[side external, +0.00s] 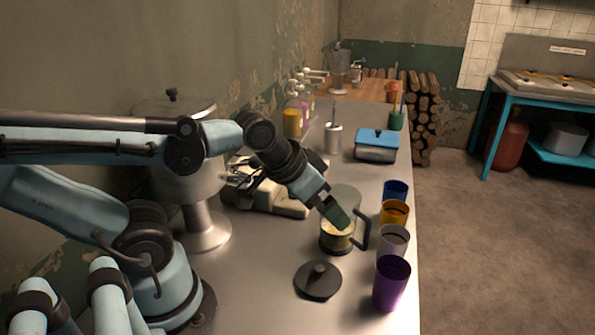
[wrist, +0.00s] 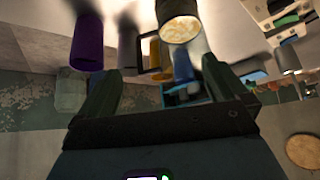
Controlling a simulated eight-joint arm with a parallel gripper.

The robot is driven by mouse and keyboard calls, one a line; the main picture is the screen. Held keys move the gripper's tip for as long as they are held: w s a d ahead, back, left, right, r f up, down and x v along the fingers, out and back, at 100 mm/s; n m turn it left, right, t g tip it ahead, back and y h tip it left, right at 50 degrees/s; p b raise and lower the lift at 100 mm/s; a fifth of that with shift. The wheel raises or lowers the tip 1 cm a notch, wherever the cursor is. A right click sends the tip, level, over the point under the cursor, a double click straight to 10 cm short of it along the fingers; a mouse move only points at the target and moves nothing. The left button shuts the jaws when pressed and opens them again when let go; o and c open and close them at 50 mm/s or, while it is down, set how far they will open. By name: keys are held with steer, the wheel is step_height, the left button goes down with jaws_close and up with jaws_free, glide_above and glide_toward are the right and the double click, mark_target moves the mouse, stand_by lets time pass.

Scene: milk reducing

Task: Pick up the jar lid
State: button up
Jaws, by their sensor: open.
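The jar lid (side external: 318,281) is a dark round disc with a knob on top. It lies flat on the metal counter, knob up, in the side view; I cannot make it out in the wrist view. The open jar (side external: 335,243) with a dark handle stands just behind it and holds something pale yellow; it also shows at the top of the wrist view (wrist: 180,22). My gripper (side external: 338,215), with green fingertips, is at the jar's mouth, behind and above the lid. In the wrist view its fingers (wrist: 160,88) are apart with nothing held between them.
A blue-lidded box (side external: 376,145) and a metal canister (side external: 333,137) stand farther back. Bare counter (side external: 250,280) lies left of the lid.

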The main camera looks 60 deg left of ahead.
step_height(320, 180, up, 5)
steer(key=m+g, duration=0.6)
steer(key=g, duration=0.1)
glide_above(319, 267)
step_height(319, 267, down, 6)
steer(key=shift+n, duration=0.3)
steer(key=shift+f, duration=6)
steer(key=shift+c, duration=0.2)
steer(key=c, duration=0.8)
steer(key=shift+c, duration=0.3)
